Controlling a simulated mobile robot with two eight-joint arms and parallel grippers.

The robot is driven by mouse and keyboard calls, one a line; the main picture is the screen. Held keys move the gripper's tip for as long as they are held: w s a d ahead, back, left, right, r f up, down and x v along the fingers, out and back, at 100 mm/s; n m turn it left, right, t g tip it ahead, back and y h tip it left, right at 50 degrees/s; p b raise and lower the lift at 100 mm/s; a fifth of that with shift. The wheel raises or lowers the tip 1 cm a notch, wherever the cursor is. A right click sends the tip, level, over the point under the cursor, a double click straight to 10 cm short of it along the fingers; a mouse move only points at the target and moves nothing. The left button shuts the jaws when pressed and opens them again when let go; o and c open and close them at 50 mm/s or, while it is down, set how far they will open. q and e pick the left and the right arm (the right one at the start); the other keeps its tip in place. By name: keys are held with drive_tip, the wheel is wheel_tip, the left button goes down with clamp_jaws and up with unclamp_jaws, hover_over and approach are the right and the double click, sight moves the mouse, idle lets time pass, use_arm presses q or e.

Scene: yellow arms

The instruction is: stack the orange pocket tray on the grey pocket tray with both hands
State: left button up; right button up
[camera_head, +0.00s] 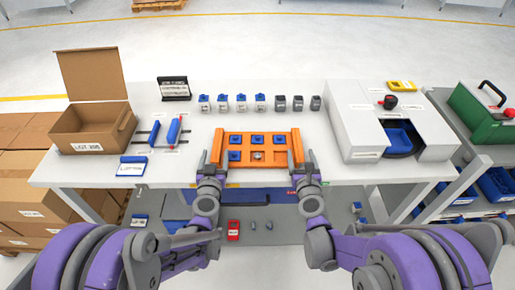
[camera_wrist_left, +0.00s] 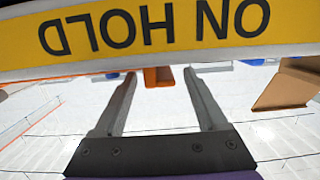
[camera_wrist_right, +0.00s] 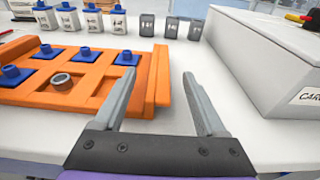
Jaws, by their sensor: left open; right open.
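The orange pocket tray (camera_head: 268,155) lies on the white table near its front edge, with upright orange end pieces. Several blue parts and one grey round part (camera_head: 257,156) sit in its pockets. My left gripper (camera_head: 208,165) is open at the tray's left end; in the left wrist view an orange end piece (camera_wrist_left: 158,77) shows between the fingers. My right gripper (camera_head: 304,166) is open at the right end; in the right wrist view the right end piece (camera_wrist_right: 160,78) stands between the fingers, contact unclear. I cannot make out a grey pocket tray.
Blue-topped white containers (camera_head: 241,103) and grey blocks (camera_head: 298,103) stand behind the tray. An open cardboard box (camera_head: 92,124) is at left, a white housing (camera_head: 352,124) at right. A yellow "ON HOLD" label (camera_wrist_left: 150,30) fills the top of the left wrist view.

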sight(216, 149)
use_arm(q)
drive_tip(key=shift+w+a+f, duration=0.1)
drive_tip(key=shift+w+f, duration=0.05)
drive_tip(key=shift+w, duration=0.9)
drive_tip(key=shift+w+f, duration=0.15)
drive_tip(key=shift+w, duration=0.9)
use_arm(e)
drive_tip(key=shift+w+f, duration=0.15)
drive_tip(key=shift+w, duration=0.9)
drive_tip(key=shift+w+f, duration=0.15)
drive_tip(key=shift+w, duration=0.9)
use_arm(q)
clamp_jaws()
use_arm(e)
clamp_jaws()
drive_tip(key=shift+a, duration=0.1)
